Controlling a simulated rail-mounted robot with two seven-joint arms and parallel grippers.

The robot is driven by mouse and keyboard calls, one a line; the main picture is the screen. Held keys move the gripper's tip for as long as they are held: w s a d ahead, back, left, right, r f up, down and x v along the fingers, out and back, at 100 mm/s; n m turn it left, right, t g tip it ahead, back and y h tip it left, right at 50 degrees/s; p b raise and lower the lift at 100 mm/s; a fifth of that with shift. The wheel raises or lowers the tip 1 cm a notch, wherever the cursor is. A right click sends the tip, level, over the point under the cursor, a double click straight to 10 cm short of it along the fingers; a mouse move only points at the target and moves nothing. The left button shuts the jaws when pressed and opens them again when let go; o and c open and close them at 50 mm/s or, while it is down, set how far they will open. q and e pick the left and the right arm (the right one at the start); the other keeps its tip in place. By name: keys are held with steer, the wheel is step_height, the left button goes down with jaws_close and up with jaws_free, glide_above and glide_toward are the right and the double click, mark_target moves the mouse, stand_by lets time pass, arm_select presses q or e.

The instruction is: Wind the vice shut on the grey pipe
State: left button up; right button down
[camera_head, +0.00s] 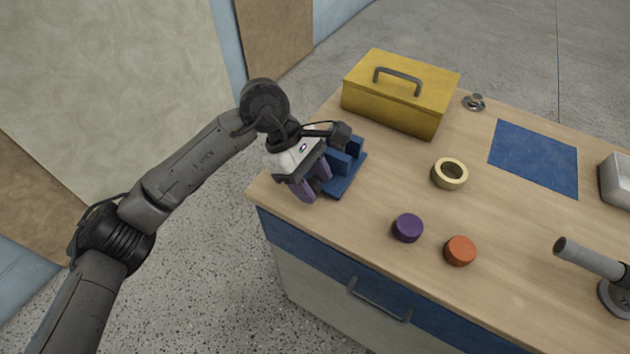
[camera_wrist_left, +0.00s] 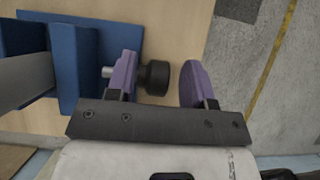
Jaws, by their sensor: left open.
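The blue vice (camera_head: 348,170) sits at the table's near left corner, partly hidden by my left gripper (camera_head: 312,183). In the left wrist view the vice (camera_wrist_left: 92,40) is at the left. A grey pipe (camera_wrist_left: 25,82) shows at its blue jaws; whether the jaws touch it I cannot tell. A dark round knob (camera_wrist_left: 154,78) is on the vice's pale screw. My left gripper (camera_wrist_left: 160,82) is open. Its purple fingers are either side of the knob, the left finger close to it and a gap before the right one. My right gripper is not in view.
A yellow toolbox (camera_head: 395,98) stands behind the vice. A tan ring (camera_head: 437,180), a purple disc (camera_head: 408,229) and an orange disc (camera_head: 460,252) lie to the right. A blue mat (camera_head: 535,157) lies further right. A grey cylinder (camera_head: 592,262) is at the right edge.

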arm_select(q)
steer(key=p+v, duration=0.3)
steer(key=v, duration=1)
